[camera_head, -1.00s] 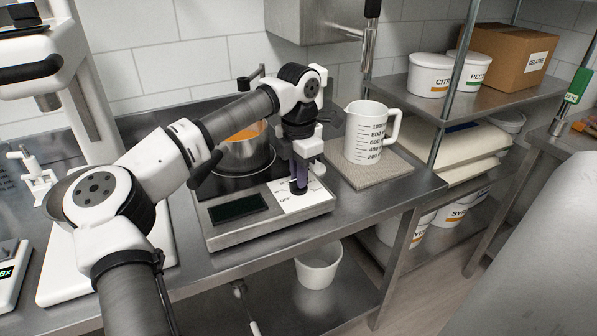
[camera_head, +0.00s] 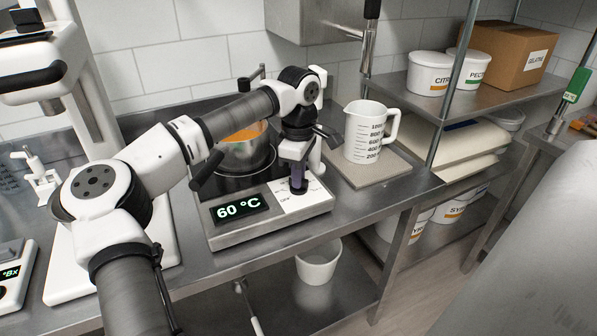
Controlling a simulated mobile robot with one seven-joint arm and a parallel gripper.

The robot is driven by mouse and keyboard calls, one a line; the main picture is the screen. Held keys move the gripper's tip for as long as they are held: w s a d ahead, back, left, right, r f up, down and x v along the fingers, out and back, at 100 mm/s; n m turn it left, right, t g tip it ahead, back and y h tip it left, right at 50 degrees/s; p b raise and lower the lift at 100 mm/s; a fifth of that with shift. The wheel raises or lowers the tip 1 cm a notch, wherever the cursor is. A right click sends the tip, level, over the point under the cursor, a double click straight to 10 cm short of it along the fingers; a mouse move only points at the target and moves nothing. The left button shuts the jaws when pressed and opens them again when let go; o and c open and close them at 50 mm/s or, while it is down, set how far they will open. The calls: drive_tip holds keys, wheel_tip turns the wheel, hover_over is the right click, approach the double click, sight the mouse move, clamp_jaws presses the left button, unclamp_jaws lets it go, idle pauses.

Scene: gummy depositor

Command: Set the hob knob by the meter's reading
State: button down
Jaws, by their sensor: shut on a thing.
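The hob (camera_head: 262,231) is a steel box on the bench with a pot (camera_head: 247,160) of orange content on top. Its display (camera_head: 238,208) is lit and reads 60 °C. The dark hob knob (camera_head: 298,187) stands on the white dial panel (camera_head: 312,200), which bears OFF and other marks too small to read. My gripper (camera_head: 298,178) points down over the panel and is shut on the knob, hiding part of it. A meter (camera_head: 12,275) at the left edge shows lit green characters ending in °Bx; its number is cut off by the frame.
A white measuring jug (camera_head: 366,135) stands on a mat (camera_head: 372,172) right of the hob. White machines stand on the left. A bucket (camera_head: 318,264) is on the lower shelf. A green device (camera_head: 576,86) hangs at far right.

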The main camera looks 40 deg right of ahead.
drive_tip(key=shift+m, duration=2)
drive_tip(key=shift+p, duration=0.3)
drive_tip(key=c, duration=1.5)
unclamp_jaws()
drive_tip(key=shift+o, duration=0.2)
drive_tip(key=shift+r, duration=0.1)
wheel_tip(320, 180, up, 14)
drive_tip(key=b, duration=0.2)
drive_tip(key=shift+f, duration=0.2)
